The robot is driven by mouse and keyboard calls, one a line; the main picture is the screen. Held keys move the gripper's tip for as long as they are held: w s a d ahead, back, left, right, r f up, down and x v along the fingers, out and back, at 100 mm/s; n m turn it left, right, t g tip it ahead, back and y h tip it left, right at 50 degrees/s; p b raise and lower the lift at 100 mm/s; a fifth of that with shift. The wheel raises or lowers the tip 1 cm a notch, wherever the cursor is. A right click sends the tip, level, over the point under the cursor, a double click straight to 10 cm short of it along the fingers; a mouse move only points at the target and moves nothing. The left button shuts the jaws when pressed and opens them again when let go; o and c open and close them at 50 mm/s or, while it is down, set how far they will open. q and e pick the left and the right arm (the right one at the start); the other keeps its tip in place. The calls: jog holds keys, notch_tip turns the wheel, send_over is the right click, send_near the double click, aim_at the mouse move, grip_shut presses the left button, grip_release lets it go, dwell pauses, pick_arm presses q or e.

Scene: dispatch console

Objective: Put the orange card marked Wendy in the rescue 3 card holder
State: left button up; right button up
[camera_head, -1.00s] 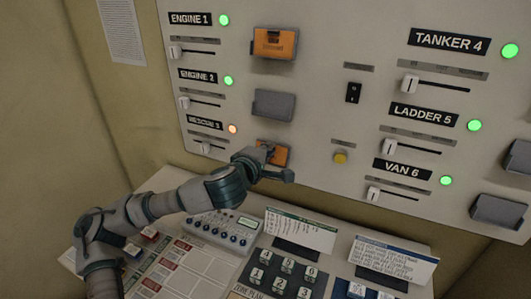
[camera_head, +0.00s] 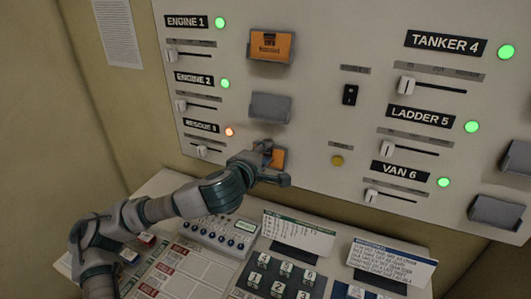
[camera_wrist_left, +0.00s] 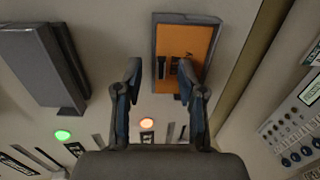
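An orange card (camera_wrist_left: 182,58) sits in a grey card holder (camera_wrist_left: 157,62) beside the Rescue 3 label (camera_head: 202,126). Its writing is too blurred to read for sure. In the head view the card (camera_head: 279,158) is partly hidden by my left gripper (camera_head: 273,165). My left gripper (camera_wrist_left: 160,78) is open, with its fingers apart and nothing between them. It is close in front of the holder; one finger overlaps the card in the wrist view, and I cannot tell if it touches. My right gripper is not in view.
Another orange card (camera_head: 271,46) is in the Engine 1 holder. The Engine 2 holder (camera_head: 271,107) looks empty. Sliders and lamps line the panel; the Rescue 3 lamp (camera_head: 229,132) glows orange. The sloped desk (camera_head: 150,187) below bears a keypad (camera_head: 220,233) and upright cards.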

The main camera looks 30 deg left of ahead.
pick_arm(q)
jog(key=v, duration=1.1)
jog(key=shift+a, duration=0.1)
